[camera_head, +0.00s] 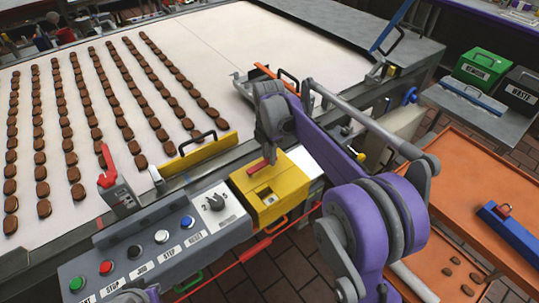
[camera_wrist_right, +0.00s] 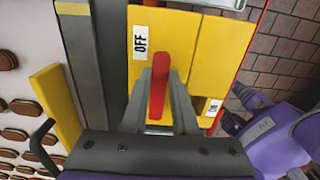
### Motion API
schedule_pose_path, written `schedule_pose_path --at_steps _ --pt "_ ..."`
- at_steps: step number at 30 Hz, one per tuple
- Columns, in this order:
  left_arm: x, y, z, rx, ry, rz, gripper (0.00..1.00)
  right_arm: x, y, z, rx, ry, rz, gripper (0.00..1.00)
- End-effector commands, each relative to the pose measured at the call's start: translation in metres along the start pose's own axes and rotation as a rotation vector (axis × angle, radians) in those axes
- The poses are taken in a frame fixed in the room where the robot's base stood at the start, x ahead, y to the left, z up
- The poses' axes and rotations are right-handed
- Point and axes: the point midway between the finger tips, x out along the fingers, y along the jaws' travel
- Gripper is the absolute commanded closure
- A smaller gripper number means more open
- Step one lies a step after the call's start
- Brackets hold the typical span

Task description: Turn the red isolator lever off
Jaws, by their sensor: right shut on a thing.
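The red isolator lever (camera_head: 258,166) is on the yellow isolator box (camera_head: 268,212) at the right end of the grey control panel. My right gripper (camera_head: 269,153) is over the box, shut on the lever. In the right wrist view the lever (camera_wrist_right: 157,88) stands between the two grey fingers (camera_wrist_right: 159,95). An "OFF" label (camera_wrist_right: 140,39) is just above and left of the lever there. A second label (camera_wrist_right: 213,107), partly hidden, is at lower right. The lever's base is hidden by the fingers. My left gripper does not show.
The control panel (camera_head: 150,243) has several buttons and a knob (camera_head: 215,201). A red cable (camera_head: 250,255) runs along the front. The white conveyor (camera_head: 110,95) carries rows of brown biscuits, with a yellow guard (camera_head: 195,156) by its edge. Orange trays (camera_head: 480,190) stand at right.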

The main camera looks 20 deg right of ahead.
Motion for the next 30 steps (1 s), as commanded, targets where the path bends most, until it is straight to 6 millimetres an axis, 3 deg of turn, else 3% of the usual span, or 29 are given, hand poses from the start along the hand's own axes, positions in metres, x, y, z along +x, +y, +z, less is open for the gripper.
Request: schedule_pose_path --at_steps 6,7,11,23,30 --pt "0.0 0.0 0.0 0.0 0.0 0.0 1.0 -0.001 0.001 0.0 -0.002 -0.001 0.002 1.0" --pt "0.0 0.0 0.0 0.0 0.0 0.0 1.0 -0.001 0.001 0.0 -0.002 -0.001 0.002 0.67" --pt "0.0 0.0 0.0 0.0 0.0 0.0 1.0 -0.001 0.001 0.0 -0.001 -0.001 0.002 0.44" --pt "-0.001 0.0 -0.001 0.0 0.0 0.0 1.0 -0.007 0.001 0.0 0.0 0.0 0.001 0.43" --pt "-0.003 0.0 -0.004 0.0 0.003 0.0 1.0 -0.05 0.001 0.0 0.0 -0.001 0.002 0.43"
